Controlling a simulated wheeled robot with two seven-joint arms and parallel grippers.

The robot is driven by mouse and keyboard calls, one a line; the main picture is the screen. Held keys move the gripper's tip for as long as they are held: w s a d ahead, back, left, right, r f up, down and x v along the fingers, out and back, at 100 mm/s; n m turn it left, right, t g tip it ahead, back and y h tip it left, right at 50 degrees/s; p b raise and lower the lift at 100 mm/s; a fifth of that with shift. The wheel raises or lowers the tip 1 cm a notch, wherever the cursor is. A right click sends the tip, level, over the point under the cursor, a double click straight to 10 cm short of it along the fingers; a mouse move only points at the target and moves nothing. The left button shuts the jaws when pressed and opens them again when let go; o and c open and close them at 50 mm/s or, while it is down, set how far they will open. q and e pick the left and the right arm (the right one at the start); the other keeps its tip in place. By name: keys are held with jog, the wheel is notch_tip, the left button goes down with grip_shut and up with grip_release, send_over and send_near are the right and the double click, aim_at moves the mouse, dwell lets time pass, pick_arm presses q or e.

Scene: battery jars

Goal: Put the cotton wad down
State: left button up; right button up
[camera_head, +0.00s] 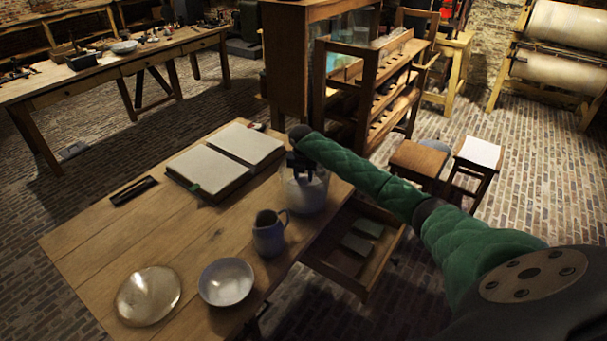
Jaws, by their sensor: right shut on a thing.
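My right gripper (302,173) reaches in from the right and points down at the mouth of a clear glass jar (310,203) near the table's right edge. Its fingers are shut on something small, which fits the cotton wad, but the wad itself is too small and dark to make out. The fingertips are at or just inside the jar's rim; the exact depth cannot be told. The jar looks pale and hazy inside. My left gripper is not in view.
A grey-blue jug (268,236) stands close in front of the jar. An open book (212,168) lies behind left, beside a dark tray (134,190). A drawer (335,262) stands open at right.

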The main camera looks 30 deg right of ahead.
aim_at(303, 180)
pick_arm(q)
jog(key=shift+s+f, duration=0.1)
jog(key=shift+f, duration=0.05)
pick_arm(e)
jog(key=shift+f, duration=0.2)
jog(key=o, duration=0.9)
jog(key=shift+f, duration=0.1)
jog(key=shift+r, duration=0.45)
pick_arm(q)
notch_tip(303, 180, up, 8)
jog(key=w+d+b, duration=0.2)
jog(key=b, duration=0.1)
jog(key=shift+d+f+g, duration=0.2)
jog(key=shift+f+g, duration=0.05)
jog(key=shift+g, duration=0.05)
pick_arm(e)
jog(key=shift+s+a+r, duration=0.2)
jog(key=shift+r, duration=1.7)
jog(key=shift+s+a+r, duration=0.25)
jog(key=shift+r, duration=1.6)
jog(key=shift+s+a+r, duration=0.2)
jog(key=shift+r, duration=1.7)
jog(key=shift+f, duration=0.1)
